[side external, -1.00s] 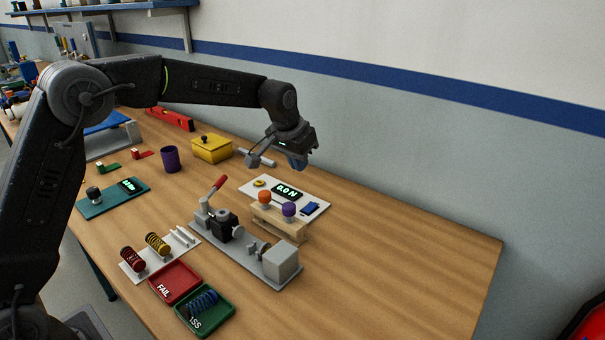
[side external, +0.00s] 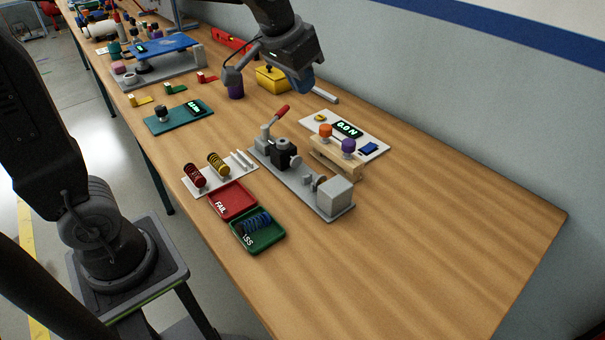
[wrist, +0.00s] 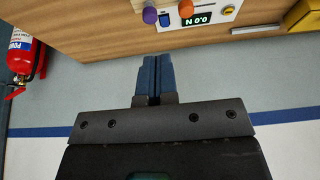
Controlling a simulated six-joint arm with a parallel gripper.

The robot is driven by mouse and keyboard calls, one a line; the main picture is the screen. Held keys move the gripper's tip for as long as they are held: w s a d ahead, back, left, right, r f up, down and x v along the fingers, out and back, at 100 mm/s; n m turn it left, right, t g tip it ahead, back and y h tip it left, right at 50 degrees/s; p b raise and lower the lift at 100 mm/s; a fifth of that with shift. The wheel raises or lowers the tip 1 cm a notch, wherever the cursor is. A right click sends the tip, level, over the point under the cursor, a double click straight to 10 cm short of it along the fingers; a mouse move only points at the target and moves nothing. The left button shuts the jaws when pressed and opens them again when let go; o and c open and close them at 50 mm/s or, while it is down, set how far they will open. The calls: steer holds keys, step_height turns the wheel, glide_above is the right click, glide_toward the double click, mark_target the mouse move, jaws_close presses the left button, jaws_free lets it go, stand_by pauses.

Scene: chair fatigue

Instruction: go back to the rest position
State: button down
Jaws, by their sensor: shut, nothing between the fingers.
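My gripper (side external: 302,86) is in the air above the back part of the bench in the side view, near the yellow box and clear of the bench top. In the wrist view its blue fingers (wrist: 154,78) are together with nothing between them. The grey test fixture with a red lever (side external: 305,175) stands below and in front of it. A blue spring (side external: 256,223) lies in the green PASS tray (side external: 268,239). The red FAIL tray (side external: 232,201) beside it looks empty. A red spring (side external: 195,176) and a yellow spring (side external: 217,165) are on the white rack (side external: 204,186).
A white panel (side external: 371,149) reads 0.0 N behind the wooden block with orange and purple knobs (side external: 335,157). The bench's right end is clear. A fire extinguisher (wrist: 27,62) shows in the wrist view.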

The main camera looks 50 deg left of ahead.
steer(key=s+f, duration=0.3)
steer(key=s, duration=1.4)
steer(key=shift+f+t, duration=0.15)
steer(key=shift+t, duration=0.25)
steer(key=c, duration=1.8)
jaws_free()
steer(key=shift+s+a+f, duration=0.1)
steer(key=shift+s+f, duration=0.1)
steer(key=shift+s, duration=0.25)
steer(key=shift+o, duration=0.8)
steer(key=shift+w+r, duration=0.1)
steer(key=o, duration=0.6)
steer(key=shift+g, duration=0.7)
steer(key=w+r, duration=0.1)
steer(key=w, duration=0.2)
steer(key=w+r, duration=0.2)
steer(key=w, duration=0.1)
steer(key=w+r, duration=0.2)
steer(key=w, duration=0.2)
steer(key=shift+r, duration=0.2)
steer(key=shift+o, duration=0.6)
steer(key=w+g, duration=0.1)
steer(key=w, duration=0.8)
steer(key=shift+w+r, duration=0.35)
steer(key=shift+r, duration=0.1)
steer(key=g, duration=0.3)
glide_above(365, 150)
step_height(365, 150, down, 12)
step_height(365, 150, down, 14)
steer(key=shift+r, duration=0.2)
